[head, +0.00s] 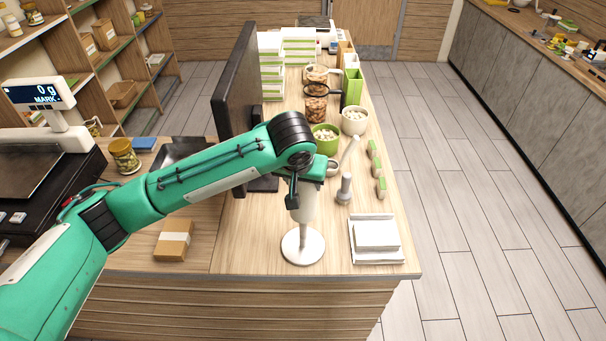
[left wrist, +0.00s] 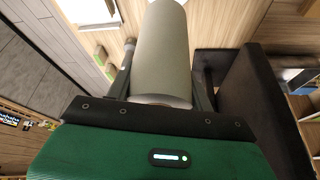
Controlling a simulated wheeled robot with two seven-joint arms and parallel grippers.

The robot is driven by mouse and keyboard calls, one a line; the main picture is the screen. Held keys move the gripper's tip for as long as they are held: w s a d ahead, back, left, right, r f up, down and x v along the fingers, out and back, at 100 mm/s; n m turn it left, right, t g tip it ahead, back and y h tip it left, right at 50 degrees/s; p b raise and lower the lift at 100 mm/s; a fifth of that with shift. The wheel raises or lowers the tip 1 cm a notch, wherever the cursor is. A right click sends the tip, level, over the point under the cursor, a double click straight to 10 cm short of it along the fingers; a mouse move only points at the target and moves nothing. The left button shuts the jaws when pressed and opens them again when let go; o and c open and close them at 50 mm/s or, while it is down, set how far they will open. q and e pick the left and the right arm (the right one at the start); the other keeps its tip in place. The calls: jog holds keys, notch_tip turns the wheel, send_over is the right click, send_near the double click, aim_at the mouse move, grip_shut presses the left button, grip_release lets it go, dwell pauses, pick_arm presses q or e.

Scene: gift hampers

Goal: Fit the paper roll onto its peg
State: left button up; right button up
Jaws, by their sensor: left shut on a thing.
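The pale paper roll (head: 304,205) is upright at the counter's near part, its top partly hidden by my left gripper (head: 312,174). In the left wrist view the roll (left wrist: 164,50) lies between the two fingers of my left gripper (left wrist: 162,82), which is shut on it. Below the roll stands the holder with its round white base (head: 303,246) and thin upright peg (head: 303,230). The roll is in line over the peg, with a stretch of peg bare beneath it. I cannot tell whether the peg's tip is inside the roll. My right gripper is not in view.
A dark monitor (head: 236,85) stands close behind my left arm. A grey upright tool (head: 345,190) and white trays (head: 376,238) are to the right. Bowls (head: 354,121) and jars stand farther back. A brown box (head: 174,241) lies left; counter between it and the holder is clear.

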pick_arm(q)
jog(key=shift+f, duration=0.45)
jog(key=o, duration=0.6)
jog(key=shift+f, duration=0.15)
jog(key=c, duration=0.6)
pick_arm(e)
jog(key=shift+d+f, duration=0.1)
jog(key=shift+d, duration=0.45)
pick_arm(q)
jog(key=shift+f, duration=0.35)
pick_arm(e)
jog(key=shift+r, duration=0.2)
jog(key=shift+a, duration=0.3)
pick_arm(q)
jog(key=shift+f+p, duration=0.1)
jog(key=shift+p, duration=0.4)
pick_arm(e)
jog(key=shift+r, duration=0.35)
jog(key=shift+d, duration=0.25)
pick_arm(q)
jog(key=shift+p, duration=0.35)
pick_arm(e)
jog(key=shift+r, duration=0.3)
